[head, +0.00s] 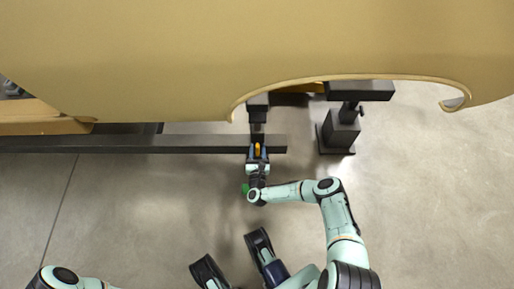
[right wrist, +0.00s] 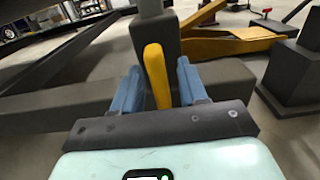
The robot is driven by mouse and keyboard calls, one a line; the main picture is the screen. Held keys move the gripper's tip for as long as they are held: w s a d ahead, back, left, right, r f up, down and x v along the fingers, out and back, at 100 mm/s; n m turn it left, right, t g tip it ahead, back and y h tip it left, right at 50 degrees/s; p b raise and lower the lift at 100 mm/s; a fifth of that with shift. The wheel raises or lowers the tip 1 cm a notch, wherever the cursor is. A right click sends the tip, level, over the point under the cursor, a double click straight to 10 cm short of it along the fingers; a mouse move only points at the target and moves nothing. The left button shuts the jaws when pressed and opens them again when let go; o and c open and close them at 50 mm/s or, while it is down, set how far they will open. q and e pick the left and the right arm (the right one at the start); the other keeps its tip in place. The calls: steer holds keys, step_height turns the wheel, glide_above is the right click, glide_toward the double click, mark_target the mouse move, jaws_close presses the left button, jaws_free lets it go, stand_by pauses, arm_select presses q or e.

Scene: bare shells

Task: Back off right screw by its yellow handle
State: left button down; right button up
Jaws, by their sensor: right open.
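The yellow handle (head: 257,148) shows as a small upright bar at the dark beam, below the dark post. In the right wrist view the yellow handle (right wrist: 157,75) stands upright between the two blue fingers of my right gripper (right wrist: 158,88). The fingers are apart, with a visible gap on each side of the handle. In the head view my right gripper (head: 258,155) is at the beam, around the handle. The screw's thread cannot be made out. My left gripper is not in view; only part of its arm shows at the lower left.
A large tan shell (head: 250,50) with a curved cutout hangs over the back. A long dark beam (head: 120,145) runs left from the handle. A dark stand (head: 340,133) is to the right. A small green thing (head: 245,189) shows beside my right wrist. The floor at right is clear.

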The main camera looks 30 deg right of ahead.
steer(key=shift+c, duration=0.3)
jaws_close()
